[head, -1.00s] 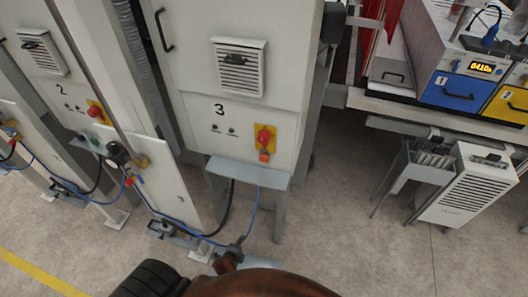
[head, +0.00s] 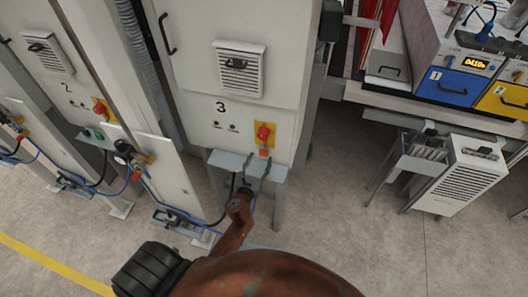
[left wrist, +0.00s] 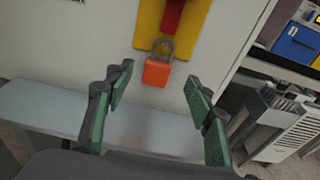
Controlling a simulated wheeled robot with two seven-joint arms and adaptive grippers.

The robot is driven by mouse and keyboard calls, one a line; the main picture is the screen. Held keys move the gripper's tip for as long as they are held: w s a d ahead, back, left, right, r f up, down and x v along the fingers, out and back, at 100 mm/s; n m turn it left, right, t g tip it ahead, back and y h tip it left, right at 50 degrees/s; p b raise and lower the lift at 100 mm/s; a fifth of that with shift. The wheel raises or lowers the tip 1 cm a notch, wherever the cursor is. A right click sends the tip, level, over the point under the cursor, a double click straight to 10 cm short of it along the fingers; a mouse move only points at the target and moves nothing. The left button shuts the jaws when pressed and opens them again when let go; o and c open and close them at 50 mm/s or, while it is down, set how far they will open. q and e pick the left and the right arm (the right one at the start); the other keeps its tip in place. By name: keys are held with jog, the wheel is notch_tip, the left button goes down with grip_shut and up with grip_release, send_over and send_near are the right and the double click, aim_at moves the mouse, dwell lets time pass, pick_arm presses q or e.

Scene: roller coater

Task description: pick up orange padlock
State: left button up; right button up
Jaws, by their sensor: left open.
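The orange padlock (head: 263,153) hangs by its grey shackle from the red switch (head: 264,133) on its yellow plate, on the front of cabinet 3. In the left wrist view the padlock (left wrist: 157,73) is upright, ahead of the fingertips and roughly centred between them. My left gripper (head: 256,164) is just below the padlock in the head view, fingers pointing up towards it. Its green-padded fingers (left wrist: 158,80) are spread wide with nothing between them. The gripper seems apart from the padlock. My right gripper is not in view.
A grey shelf (head: 226,160) juts out below the padlock, near my left gripper. Cabinet 2 (head: 66,72) stands at the left with hoses and a similar red switch. A bench with blue (head: 452,87) and yellow drawers is at the right. Open floor (head: 340,215) lies between.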

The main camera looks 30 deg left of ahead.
aim_at(263, 152)
pick_arm(q)
jog(key=x, duration=0.5)
jog(key=shift+w+a+f, duration=0.1)
jog(key=shift+a+f, duration=0.05)
jog(key=shift+f, duration=0.05)
jog(key=shift+c, duration=1)
jog(key=shift+r, duration=0.1)
jog(key=c, duration=1.1)
